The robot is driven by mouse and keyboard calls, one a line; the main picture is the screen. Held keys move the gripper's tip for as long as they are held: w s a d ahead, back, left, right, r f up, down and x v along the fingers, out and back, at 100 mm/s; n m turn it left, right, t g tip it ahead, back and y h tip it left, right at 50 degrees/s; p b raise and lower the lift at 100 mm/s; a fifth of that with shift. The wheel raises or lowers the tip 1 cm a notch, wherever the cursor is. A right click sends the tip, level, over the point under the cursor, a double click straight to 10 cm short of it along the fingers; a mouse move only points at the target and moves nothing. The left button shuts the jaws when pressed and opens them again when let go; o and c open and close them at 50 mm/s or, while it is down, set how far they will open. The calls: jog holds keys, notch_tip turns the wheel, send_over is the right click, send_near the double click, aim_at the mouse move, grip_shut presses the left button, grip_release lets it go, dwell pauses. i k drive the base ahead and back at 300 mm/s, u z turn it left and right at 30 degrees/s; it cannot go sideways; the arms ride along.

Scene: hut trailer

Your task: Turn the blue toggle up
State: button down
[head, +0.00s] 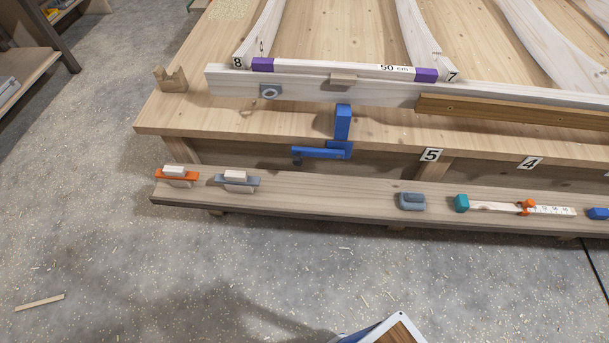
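A blue toggle (343,123) is fixed at the front edge of the wooden workbench, right of centre-left. Its upper part stands upright against the bench edge. The lever hangs below the bench top, above the front plank. Nothing touches the lever. My gripper is not in view.
The front plank (330,205) carries an orange-based block (176,177), a grey-based block (237,183), a grey case (412,202) and a measuring strip (550,210). A pale beam (230,81) lies on the workbench (200,118). Open floor (140,260) lies in front.

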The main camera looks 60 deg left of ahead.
aim_at(299, 151)
jog(key=k, duration=0.5)
jog(key=u, duration=1.15)
